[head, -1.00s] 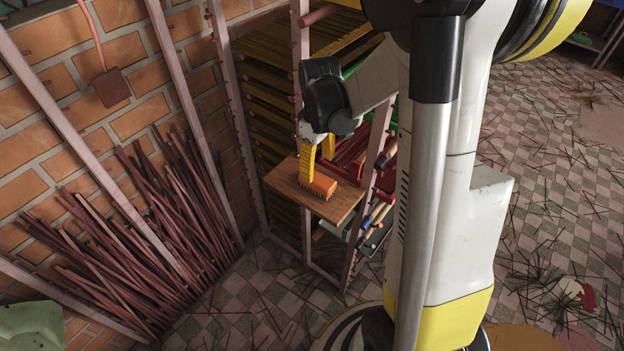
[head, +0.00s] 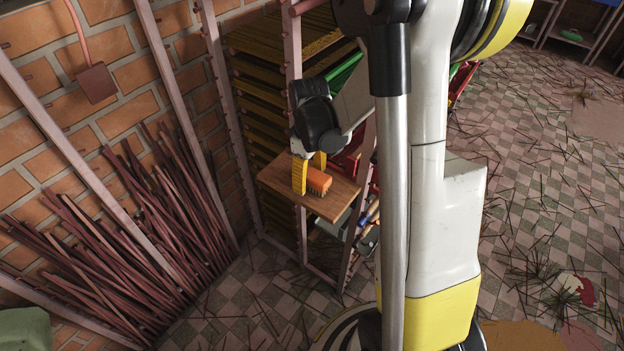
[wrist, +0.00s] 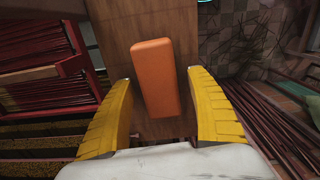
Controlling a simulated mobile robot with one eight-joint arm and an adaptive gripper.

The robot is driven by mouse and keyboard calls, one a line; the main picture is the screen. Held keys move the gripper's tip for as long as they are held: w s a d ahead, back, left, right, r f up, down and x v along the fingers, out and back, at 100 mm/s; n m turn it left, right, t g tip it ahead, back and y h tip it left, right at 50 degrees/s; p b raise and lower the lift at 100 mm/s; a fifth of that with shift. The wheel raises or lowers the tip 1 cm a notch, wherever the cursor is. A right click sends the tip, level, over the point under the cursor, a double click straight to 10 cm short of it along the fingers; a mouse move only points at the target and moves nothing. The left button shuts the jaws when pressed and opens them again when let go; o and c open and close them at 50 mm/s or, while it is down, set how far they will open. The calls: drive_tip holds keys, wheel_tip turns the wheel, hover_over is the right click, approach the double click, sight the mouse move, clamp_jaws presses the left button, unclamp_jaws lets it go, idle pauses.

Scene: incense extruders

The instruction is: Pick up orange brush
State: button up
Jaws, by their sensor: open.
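The orange brush (head: 319,181) lies bristles down on a wooden board (head: 335,207) that juts from the rack. In the wrist view the brush (wrist: 155,77) shows its plain orange back, lengthwise on the board (wrist: 116,28). My gripper (head: 309,175) has two yellow fingers, spread open. In the wrist view the gripper (wrist: 160,105) has one finger on each side of the brush's near end, with a gap on both sides. Nothing is held.
The rack (head: 296,105) with yellow slatted shelves stands behind the board. Reddish sticks (head: 120,240) lean on the brick wall at left. A red rack (wrist: 45,65) is beside the board in the wrist view. Loose sticks litter the checkered floor.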

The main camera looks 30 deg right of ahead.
drive_tip(key=shift+f, duration=0.2)
idle(0.4)
drive_tip(key=c, duration=1.3)
